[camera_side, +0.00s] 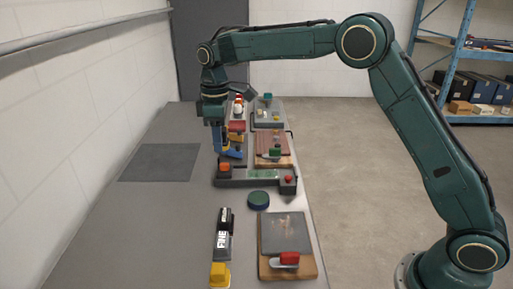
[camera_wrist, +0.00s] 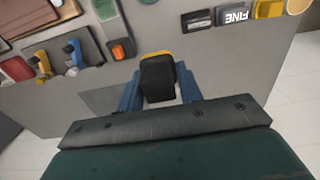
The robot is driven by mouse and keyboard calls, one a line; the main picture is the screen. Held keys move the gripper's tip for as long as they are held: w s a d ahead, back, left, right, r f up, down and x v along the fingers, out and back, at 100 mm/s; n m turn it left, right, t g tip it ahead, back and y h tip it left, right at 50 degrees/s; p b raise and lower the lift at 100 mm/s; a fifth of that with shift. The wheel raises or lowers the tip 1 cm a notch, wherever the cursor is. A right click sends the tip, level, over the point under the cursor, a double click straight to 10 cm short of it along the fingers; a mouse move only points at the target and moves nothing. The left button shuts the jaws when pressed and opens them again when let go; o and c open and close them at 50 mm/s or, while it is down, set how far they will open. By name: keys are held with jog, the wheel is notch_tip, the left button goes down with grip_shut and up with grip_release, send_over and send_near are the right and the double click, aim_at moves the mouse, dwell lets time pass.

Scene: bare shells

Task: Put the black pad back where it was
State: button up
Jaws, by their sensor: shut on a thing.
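My gripper (camera_wrist: 160,88) is shut on the black pad (camera_wrist: 158,82), which sits between its blue fingers in the wrist view. A yellow edge shows at the pad's far end. In the side view my gripper (camera_side: 216,138) points down over the grey table (camera_side: 150,225), near the left end of the dark tray. I cannot make out the pad in the side view. The gripper's height above the table is hard to tell.
A dark grey mat (camera_side: 160,162) lies flat at the left. The tray (camera_side: 257,183) has an orange block (camera_side: 225,169) at its left. A black block marked FINE (camera_side: 224,232), a yellow piece (camera_side: 219,274) and a round green-blue disc (camera_side: 258,199) lie nearer.

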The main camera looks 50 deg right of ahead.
send_over(225, 203)
notch_tip(225, 203, down, 15)
jog(key=shift+r, duration=0.15)
dwell(0.3)
jog(key=shift+f, duration=2.15)
jog(key=shift+f, duration=0.1)
jog(key=o, duration=1)
jog(key=shift+c, duration=0.2)
notch_tip(225, 203, up, 12)
